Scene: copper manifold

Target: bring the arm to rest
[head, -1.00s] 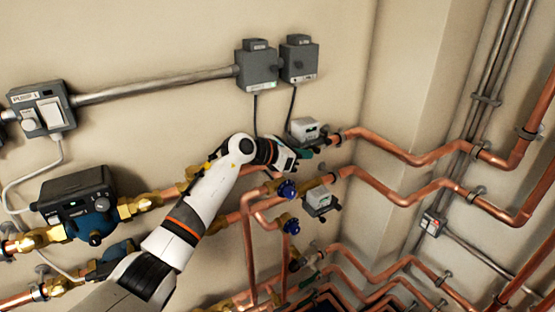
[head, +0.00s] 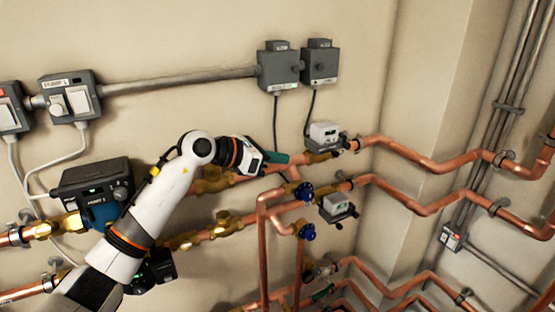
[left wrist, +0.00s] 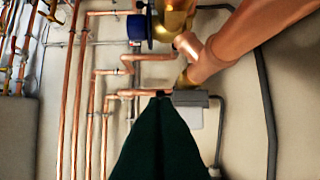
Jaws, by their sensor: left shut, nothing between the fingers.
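My left arm comes in from the lower left in the head view. Its gripper (head: 284,158) points right, in front of the upper copper pipe, just left of the upper grey valve actuator (head: 324,136). In the left wrist view the dark green fingers (left wrist: 160,130) are closed together with nothing between them. A copper pipe (left wrist: 235,45) with a brass fitting (left wrist: 175,18) runs close by at the upper right of that view. My right gripper is not in view.
Blue valve handles (head: 304,192) and a lower grey actuator (head: 338,208) sit below right of the gripper. A pump (head: 95,195) is left of the arm. Two grey boxes (head: 278,70) hang above. The wall between the boxes and upper pipe is mostly bare.

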